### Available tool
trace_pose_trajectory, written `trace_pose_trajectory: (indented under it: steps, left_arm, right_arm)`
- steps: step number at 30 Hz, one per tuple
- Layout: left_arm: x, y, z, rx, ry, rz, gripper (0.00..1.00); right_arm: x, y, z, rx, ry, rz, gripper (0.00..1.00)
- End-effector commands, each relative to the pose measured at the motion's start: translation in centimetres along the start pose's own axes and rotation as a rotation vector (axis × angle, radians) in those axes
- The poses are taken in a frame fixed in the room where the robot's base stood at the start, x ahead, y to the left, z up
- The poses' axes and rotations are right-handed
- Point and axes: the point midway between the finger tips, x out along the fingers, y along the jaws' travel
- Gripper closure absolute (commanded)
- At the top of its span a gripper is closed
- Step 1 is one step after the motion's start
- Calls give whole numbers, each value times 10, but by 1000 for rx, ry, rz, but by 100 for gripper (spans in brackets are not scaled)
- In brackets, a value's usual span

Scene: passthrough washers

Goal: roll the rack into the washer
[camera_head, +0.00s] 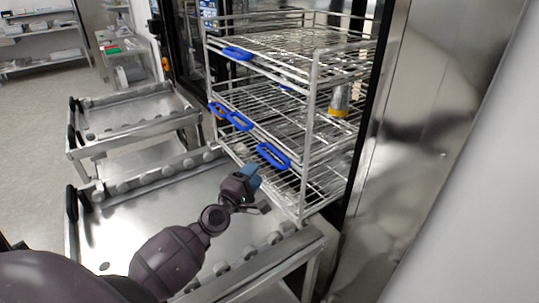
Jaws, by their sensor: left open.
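The rack (312,118) is a multi-tier silver wire frame with blue handles on its near side. It stands upright at the dark-framed opening of the washer (415,120). Its far part is inside the opening, and its near lower edge is by the end of a steel cart (135,235). My left gripper (256,177) is open and empty, just in front of the rack's lower tier and below the lowest blue handle (273,155). I cannot tell whether it touches the rack. My right gripper is not in view.
The steel cart has rollers along both sides. A second roller cart (130,112) stands behind it. A yellow and grey item (339,100) sits in the rack. Shelves (40,42) stand at the far left, with clear floor (35,130) before them.

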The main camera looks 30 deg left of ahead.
Motion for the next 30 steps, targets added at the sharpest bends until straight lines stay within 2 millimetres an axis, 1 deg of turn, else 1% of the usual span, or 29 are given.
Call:
trace_pose_trajectory:
  steps: [1,6,9,13,19,27,28,30]
  left_arm:
    - [11,2,1,0,-1,3,58]
    - [39,1,0,1,-1,1,58]
    - [53,1,0,1,-1,1,58]
    - [67,0,0,3,-1,1,58]
    - [77,0,0,2,0,1,58]
    - [78,0,0,2,0,0,58]
    - [78,0,0,2,0,0,61]
    - [78,0,0,2,0,0,72]
  right_arm:
    - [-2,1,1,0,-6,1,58]
    - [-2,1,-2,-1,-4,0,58]
    - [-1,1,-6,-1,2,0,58]
    - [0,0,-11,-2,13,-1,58]
    - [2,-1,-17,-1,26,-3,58]
    - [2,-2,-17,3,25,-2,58]
    - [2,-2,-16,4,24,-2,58]
    - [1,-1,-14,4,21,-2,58]
